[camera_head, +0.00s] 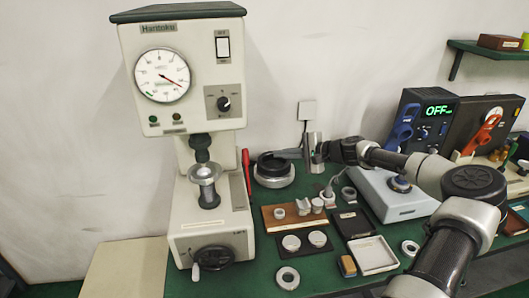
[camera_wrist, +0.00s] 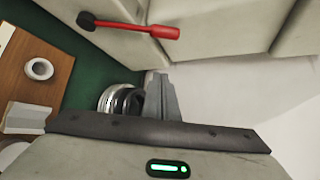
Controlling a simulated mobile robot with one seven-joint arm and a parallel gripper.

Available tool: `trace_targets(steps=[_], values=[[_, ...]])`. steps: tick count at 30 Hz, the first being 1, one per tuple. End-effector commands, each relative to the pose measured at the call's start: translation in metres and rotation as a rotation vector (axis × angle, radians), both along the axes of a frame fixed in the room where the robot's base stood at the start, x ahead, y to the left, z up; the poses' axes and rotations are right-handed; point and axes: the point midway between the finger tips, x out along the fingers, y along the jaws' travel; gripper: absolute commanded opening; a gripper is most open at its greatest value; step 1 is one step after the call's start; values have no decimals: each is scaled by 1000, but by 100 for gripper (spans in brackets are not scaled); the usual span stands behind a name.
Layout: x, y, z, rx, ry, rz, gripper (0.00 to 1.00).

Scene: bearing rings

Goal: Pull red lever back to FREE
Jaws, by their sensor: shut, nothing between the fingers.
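The red lever (camera_head: 247,170) is on the right side of the tall beige hardness tester (camera_head: 212,212), standing nearly upright in the head view. In the wrist view the red lever (camera_wrist: 140,27) crosses the tester's side wall near the top, with a round black part at its left end. My gripper (camera_head: 278,154) points left toward the lever, to its right, above a round dark-and-silver piece. In the wrist view my gripper (camera_wrist: 160,76) shows its fingers together and empty. A clear gap separates them from the lever in the picture. I cannot read any FREE marking.
The round piece (camera_head: 274,171) is beside the fingers and also shows in the wrist view (camera_wrist: 120,100). A wooden board (camera_head: 283,222) with small metal parts, round discs and a tray (camera_head: 373,254) lie on the green bench. A blue-grey box (camera_head: 398,200) is under my arm.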

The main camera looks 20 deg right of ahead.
Motion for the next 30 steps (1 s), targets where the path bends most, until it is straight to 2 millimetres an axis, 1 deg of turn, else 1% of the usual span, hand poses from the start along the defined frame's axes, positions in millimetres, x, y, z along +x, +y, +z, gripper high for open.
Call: trace_targets(steps=[5, 8, 15, 20, 21, 24, 30], values=[[9, 8, -5, 10, -8, 17, 0], [21, 18, -10, 10, -7, 16, 0], [57, 44, -28, 9, -6, 15, 0], [77, 58, -38, 8, -5, 14, 0], [72, 59, -32, 8, -5, 11, 0], [62, 67, -26, 7, -6, 13, 0], [51, 77, -20, 7, -5, 13, 0]])
